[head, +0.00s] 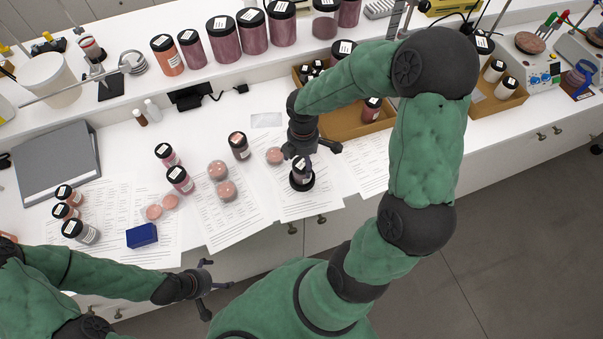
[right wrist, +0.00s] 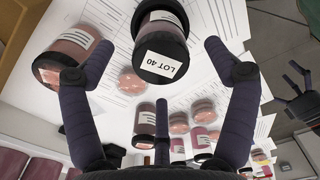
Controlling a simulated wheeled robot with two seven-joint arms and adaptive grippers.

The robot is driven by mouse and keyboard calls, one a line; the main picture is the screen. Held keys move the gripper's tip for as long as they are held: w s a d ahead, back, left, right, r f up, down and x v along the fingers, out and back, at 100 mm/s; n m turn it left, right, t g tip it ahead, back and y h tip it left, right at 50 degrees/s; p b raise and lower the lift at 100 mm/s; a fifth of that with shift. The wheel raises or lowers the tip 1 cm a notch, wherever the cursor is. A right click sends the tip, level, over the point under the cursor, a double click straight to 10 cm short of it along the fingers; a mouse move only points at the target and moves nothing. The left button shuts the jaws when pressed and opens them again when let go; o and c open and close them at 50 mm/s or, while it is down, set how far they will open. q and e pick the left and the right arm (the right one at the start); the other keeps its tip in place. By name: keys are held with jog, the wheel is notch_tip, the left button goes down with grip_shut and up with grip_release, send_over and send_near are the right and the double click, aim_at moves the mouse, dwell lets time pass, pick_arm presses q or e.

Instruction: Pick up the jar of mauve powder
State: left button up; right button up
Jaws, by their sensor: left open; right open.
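My right gripper (head: 303,160) is open above a black-lidded jar (head: 302,175) near the front of the table. In the right wrist view this jar's lid (right wrist: 161,60) reads LOT 40. It lies between and beyond the open fingers (right wrist: 150,75), apparently untouched; its powder is mostly hidden, so I cannot tell if it is mauve. Another jar (right wrist: 60,52) with dull pinkish powder shows beyond the left finger. A dark reddish jar (head: 239,146) stands left of the gripper, and two pink-red jars (head: 166,155) (head: 180,180) further left. My left gripper (head: 212,285) is open and empty off the front edge.
Several shallow dishes of pink powder (head: 217,170) sit on printed sheets. More jars (head: 80,232) and a blue box (head: 142,236) are at left. A grey folder (head: 57,163) lies behind them. Large jars (head: 223,40) line the back shelf. A cardboard tray (head: 345,128) stands behind my right arm.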

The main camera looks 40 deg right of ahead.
aim_at(302, 164)
jog(key=shift+w+f, duration=0.2)
jog(key=shift+f, duration=0.4)
jog(key=shift+s+f, duration=0.15)
jog(key=shift+f, duration=0.4)
notch_tip(302, 164, down, 4)
jog(key=shift+a+r+b, duration=0.1)
jog(key=shift+b, duration=0.55)
jog(key=c, duration=1.5)
jog(key=shift+r, duration=0.45)
notch_tip(302, 164, up, 2)
jog(key=shift+r+p, duration=0.1)
jog(key=shift+p, duration=0.4)
jog(key=s+a+r, duration=0.2)
jog(key=a+r, duration=0.1)
jog(key=a, duration=0.1)
jog(key=s+a+r+p, duration=0.1)
jog(key=s+a+r, duration=0.2)
jog(key=a, duration=0.1)
jog(key=s+a+r, duration=0.2)
jog(key=a+r, duration=0.1)
jog(key=r, duration=0.1)
jog(key=shift+s+a, duration=0.2)
jog(key=shift+a, duration=0.2)
